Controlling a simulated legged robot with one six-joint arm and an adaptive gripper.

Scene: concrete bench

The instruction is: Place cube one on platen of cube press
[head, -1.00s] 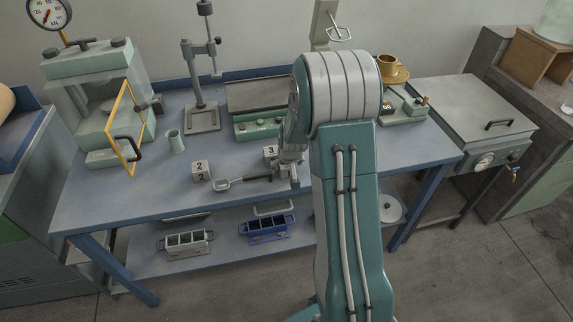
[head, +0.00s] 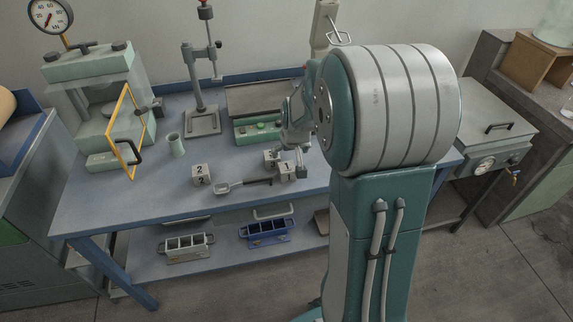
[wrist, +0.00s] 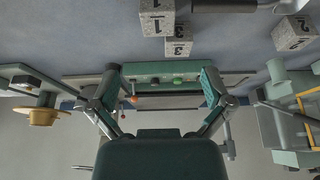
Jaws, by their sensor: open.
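Cube one (head: 286,171) is a speckled grey block marked 1, on the blue bench near its front edge; it also shows at the top of the wrist view (wrist: 157,17). Cube three (head: 270,158) sits close beside it, and cube two (head: 202,175) stands to the left. My gripper (wrist: 158,80) is open and empty, its fingers spread wide. In the head view it is just behind and above cube one, partly hidden by my arm. The cube press (head: 97,95) stands at the bench's left end, its yellow-framed guard (head: 128,125) swung out. Its platen (head: 110,107) shows only partly.
A scoop (head: 243,185) lies just left of cube one. A pale green beaker (head: 176,145), a tall stand (head: 203,115) and a green instrument (head: 258,131) are farther back. The bench between cube two and the press is mostly clear.

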